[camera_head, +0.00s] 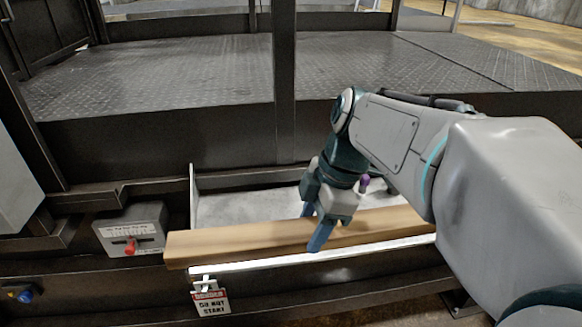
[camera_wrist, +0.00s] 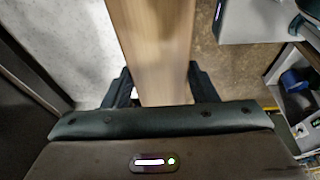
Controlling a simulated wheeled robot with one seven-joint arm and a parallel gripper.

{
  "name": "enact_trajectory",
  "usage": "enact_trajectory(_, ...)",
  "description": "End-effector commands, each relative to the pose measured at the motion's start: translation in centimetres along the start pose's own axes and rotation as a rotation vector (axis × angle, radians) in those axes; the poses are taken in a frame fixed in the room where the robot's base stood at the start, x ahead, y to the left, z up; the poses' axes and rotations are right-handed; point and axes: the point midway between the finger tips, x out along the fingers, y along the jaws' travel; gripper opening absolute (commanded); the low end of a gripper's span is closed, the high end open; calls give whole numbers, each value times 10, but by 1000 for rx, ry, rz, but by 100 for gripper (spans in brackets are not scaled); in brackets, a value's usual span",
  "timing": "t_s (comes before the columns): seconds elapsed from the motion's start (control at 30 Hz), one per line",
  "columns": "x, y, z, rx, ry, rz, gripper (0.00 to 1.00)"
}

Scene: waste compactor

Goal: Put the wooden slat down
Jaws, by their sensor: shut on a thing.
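The wooden slat (camera_head: 220,245) is a long light-brown bar lying roughly level across the front of a pale metal tray (camera_head: 235,208) in the head view. My gripper (camera_head: 315,232) is shut on the slat near its middle, with blue fingers on either side of it. In the wrist view the slat (camera_wrist: 155,45) runs away between the two dark fingers (camera_wrist: 157,92). The slat's right part is hidden behind my arm. I cannot tell whether the slat touches the tray's front edge or hangs just above it.
A grey box with a dial and red knob (camera_head: 131,238) stands left of the slat's end. A "do not start" tag (camera_head: 211,302) hangs below the tray edge. A dark post (camera_head: 285,90) rises behind the tray.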

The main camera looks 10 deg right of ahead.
Motion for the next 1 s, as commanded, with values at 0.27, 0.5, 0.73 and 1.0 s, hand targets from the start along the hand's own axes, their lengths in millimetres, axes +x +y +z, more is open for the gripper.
enact_trajectory(0.27,18,42,30,8,1,-2,13)
enact_trajectory(0.5,36,76,53,6,1,-1,13)
enact_trajectory(0.73,46,94,65,2,0,0,13)
enact_trajectory(1.0,71,95,73,3,1,-2,13)
